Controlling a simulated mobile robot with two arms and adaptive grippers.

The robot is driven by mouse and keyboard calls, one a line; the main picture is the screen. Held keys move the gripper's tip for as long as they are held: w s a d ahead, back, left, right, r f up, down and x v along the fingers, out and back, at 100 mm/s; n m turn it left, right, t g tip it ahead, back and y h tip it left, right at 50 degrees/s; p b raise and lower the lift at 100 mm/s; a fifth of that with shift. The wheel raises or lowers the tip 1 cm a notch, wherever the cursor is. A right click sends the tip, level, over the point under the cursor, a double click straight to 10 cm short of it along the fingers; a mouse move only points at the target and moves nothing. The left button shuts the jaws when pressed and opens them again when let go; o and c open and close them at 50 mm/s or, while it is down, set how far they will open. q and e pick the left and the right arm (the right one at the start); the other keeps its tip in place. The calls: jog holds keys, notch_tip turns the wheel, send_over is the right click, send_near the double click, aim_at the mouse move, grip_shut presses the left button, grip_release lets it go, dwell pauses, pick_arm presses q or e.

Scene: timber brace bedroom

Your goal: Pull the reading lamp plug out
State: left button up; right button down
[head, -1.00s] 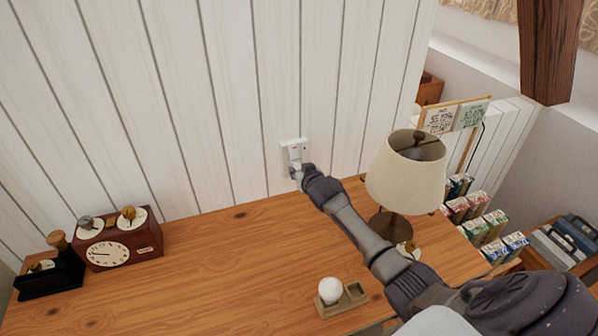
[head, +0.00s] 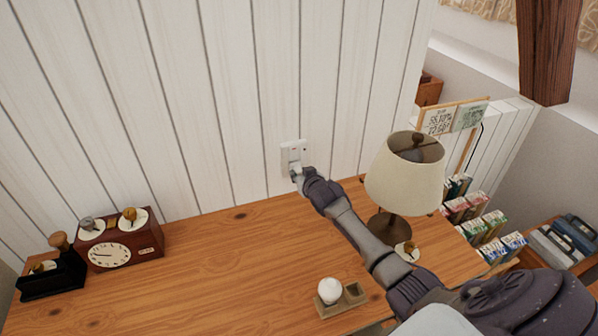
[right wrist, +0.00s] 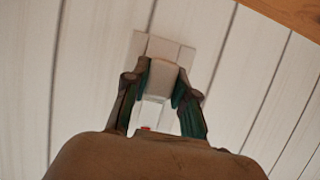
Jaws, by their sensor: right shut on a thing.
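A white wall socket plate (head: 293,151) is on the white plank wall, just above the desk's back edge. My right gripper (head: 298,176) is at the lower part of the plate. In the right wrist view, its two fingers (right wrist: 160,92) are shut on the sides of a pale plug (right wrist: 161,74), with the socket plate (right wrist: 174,47) behind it. I cannot tell whether the plug's pins are in the socket. The reading lamp (head: 405,178), with a cream shade and dark base, stands on the desk to the right of my arm. My left gripper is not in view.
The wooden desk (head: 230,275) has clear room in its middle. A wooden holder (head: 342,301) with a white ball is near the front. A clock box (head: 118,246) and a black stand (head: 50,275) are at the left. Several small boxes (head: 484,225) stand beyond the lamp.

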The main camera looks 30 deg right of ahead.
jog(key=shift+s+a+p, duration=0.1)
jog(key=shift+s+p, duration=0.25)
jog(key=shift+s, duration=0.05)
jog(key=shift+s, duration=0.1)
jog(key=shift+s+a+r+p, duration=0.1)
jog(key=shift+s+a+p, duration=0.05)
jog(key=shift+s+p, duration=0.45)
jog(key=shift+s+a+p, duration=0.15)
jog(key=shift+s+p, duration=0.35)
jog(key=shift+s, duration=0.1)
jog(key=shift+s+a+p, duration=0.15)
jog(key=shift+s+p, duration=0.25)
jog(key=shift+s, duration=0.15)
jog(key=shift+s+a+p, duration=0.15)
jog(key=shift+s+p, duration=0.25)
jog(key=shift+s, duration=0.15)
jog(key=shift+s, duration=0.1)
